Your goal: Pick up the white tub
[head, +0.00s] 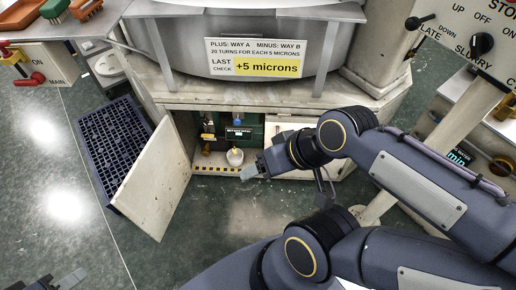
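The white tub (235,157) stands upright in the open cabinet under the big round machine, just behind a yellow-and-black striped edge. It looks small and open-topped. My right gripper (249,172) comes in from the right, with its fingertips in front of and just right of the tub in the picture. I cannot tell whether it touches the tub, or how far apart its fingers are. My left gripper (66,281) is at the bottom left corner, partly cut off by the frame, far from the tub; its opening is unclear.
The cabinet's left door (153,181) stands swung open. A closed-looking panel (299,130) lies right of the opening, partly behind my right arm. A dark grid (98,150) lies on the floor at left. Valves and a small label are inside the cabinet. Open floor lies in front.

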